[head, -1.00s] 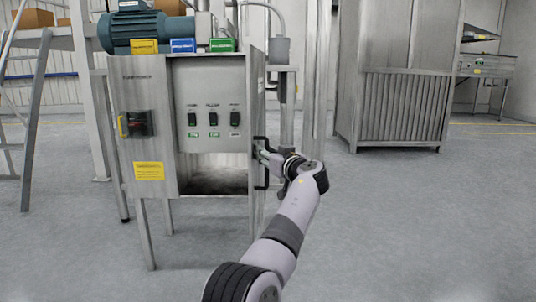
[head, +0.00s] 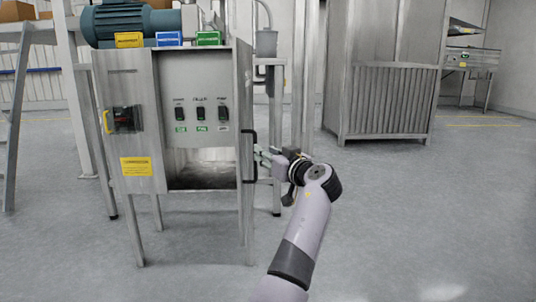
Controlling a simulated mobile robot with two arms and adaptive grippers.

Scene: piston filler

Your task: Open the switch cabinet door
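The grey metal switch cabinet (head: 140,80) stands left of centre on legs. Its door (head: 244,110) stands swung out toward me on the right side, seen nearly edge-on. The opening shows an inner panel (head: 200,82) with three black switches and an empty lower space. A black bar handle (head: 249,172) sits on the door's outer, right-facing side. My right gripper is out of view.
A red-black rotary switch (head: 124,119) and yellow label (head: 136,166) are on the cabinet's left front. A teal motor (head: 125,22) sits on top. A ladder (head: 17,110) stands left, a large metal cabinet (head: 385,100) back right. The floor at right is clear.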

